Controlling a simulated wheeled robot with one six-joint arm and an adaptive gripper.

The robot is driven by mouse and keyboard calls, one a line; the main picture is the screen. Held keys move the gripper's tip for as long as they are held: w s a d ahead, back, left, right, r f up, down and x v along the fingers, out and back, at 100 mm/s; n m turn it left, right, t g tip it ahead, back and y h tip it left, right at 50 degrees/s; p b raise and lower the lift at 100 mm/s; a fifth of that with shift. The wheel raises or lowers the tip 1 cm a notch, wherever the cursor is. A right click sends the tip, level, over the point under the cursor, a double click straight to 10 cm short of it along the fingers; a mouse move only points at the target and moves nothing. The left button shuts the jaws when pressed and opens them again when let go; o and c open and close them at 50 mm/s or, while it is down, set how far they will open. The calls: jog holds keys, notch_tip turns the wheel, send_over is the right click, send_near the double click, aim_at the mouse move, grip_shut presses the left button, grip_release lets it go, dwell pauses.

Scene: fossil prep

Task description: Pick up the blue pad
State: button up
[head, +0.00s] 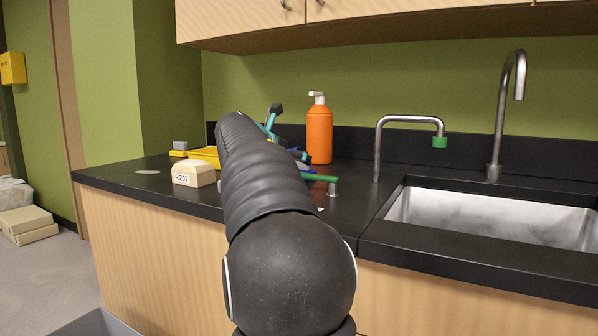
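My arm stretches forward over the counter and blocks the middle of the head view. My gripper is hidden beyond the arm, so I cannot see its fingers or whether it holds anything. No whole blue pad shows. A small strip of dark blue (307,171) shows just right of the arm, by a green bar on the counter. I cannot tell whether it is the pad.
A black counter (120,178) holds an off-white block labelled A207 (193,173), a yellow object (205,154), teal and dark items (271,118) partly behind my arm, and an orange pump bottle (319,134). A steel sink (490,215) and taps stand at right.

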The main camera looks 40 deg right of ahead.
aim_at(297, 162)
jog(key=x, duration=0.5)
jog(key=c, duration=1.2)
